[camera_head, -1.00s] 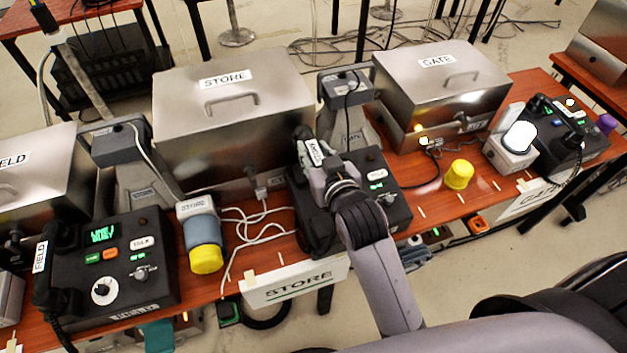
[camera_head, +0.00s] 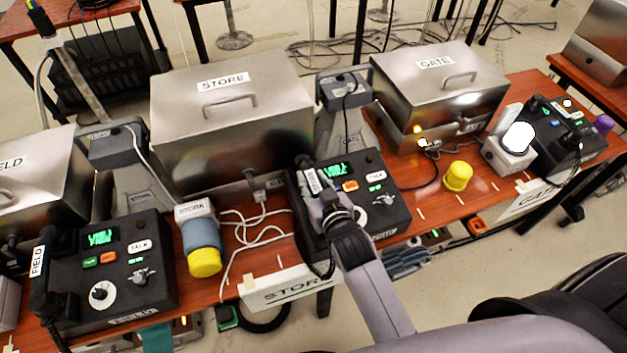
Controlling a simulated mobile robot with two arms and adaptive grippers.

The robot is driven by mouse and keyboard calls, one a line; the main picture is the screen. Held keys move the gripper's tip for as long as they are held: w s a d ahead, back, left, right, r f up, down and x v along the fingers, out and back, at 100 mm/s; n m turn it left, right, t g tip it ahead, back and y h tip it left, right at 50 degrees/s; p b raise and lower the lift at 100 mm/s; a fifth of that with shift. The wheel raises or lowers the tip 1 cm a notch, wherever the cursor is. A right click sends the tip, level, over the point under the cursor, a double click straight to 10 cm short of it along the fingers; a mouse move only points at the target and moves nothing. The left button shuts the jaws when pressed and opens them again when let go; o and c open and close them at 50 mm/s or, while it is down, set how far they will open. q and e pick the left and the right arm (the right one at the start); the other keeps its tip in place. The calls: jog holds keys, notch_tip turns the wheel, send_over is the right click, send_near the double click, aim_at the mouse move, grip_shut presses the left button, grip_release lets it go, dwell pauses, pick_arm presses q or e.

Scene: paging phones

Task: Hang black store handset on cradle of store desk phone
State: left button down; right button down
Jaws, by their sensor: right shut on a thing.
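The store desk phone (camera_head: 385,205) is a black console with a lit green screen, buttons and a knob, standing on the table behind the STORE sign. My right gripper (camera_head: 321,195) is shut on the black store handset (camera_head: 303,163), which bears a white label. The handset lies lengthwise over the left side of the phone, where the cradle is. The gripper and handset hide the cradle, so I cannot tell whether the handset touches it. A coiled black cord hangs below the gripper. My left gripper is not in view.
The metal STORE box (camera_head: 220,125) stands behind the phone. The field phone (camera_head: 115,260) with its own handset, a yellow-capped grey lamp (camera_head: 202,245) and white cables (camera_head: 255,230) lie to the left. A yellow cap (camera_head: 458,176) and the gate phone (camera_head: 560,135) are to the right.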

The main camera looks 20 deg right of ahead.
jog(key=c, duration=1.2)
grip_release()
jog(key=shift+f, duration=0.1)
jog(key=b+v, duration=0.1)
jog(key=v, duration=1.1)
jog(key=shift+r, duration=0.2)
jog(key=shift+f, duration=0.1)
